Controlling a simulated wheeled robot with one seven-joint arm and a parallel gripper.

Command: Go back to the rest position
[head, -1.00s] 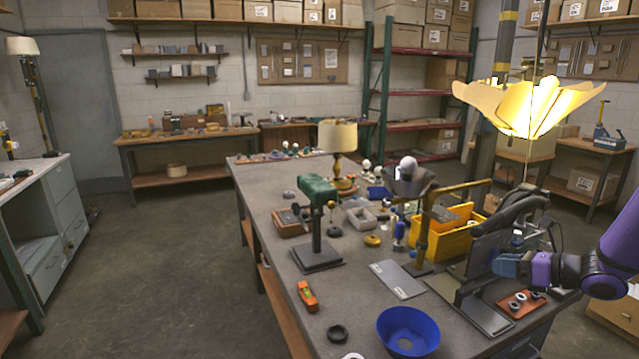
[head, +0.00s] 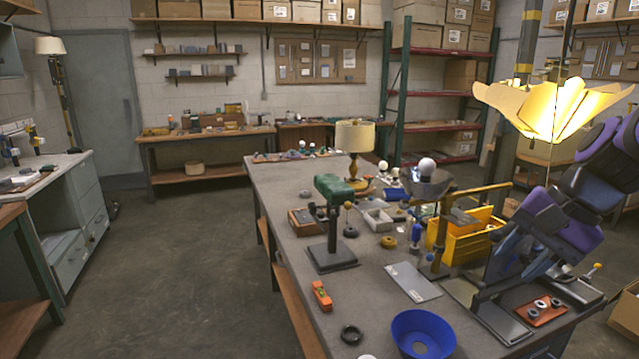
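My arm, with purple and dark links (head: 580,200), is folded up at the right of the head view, in front of the glowing pleated lampshade (head: 550,108). Its dark end, with my gripper (head: 503,262), hangs low over the right side of the workbench (head: 285,210), just right of the yellow crate (head: 462,246). The fingertips cannot be made out against the dark parts there, so I cannot tell whether they are open or shut. I see no object clearly held.
A blue bowl (head: 423,334), a dark ring (head: 351,334) and an orange level (head: 322,295) lie near the bench's front. A green-topped stand (head: 333,222) and a small lamp (head: 355,137) stand farther back. A brown tray (head: 540,310) lies at right. The floor (head: 190,270) at left is clear.

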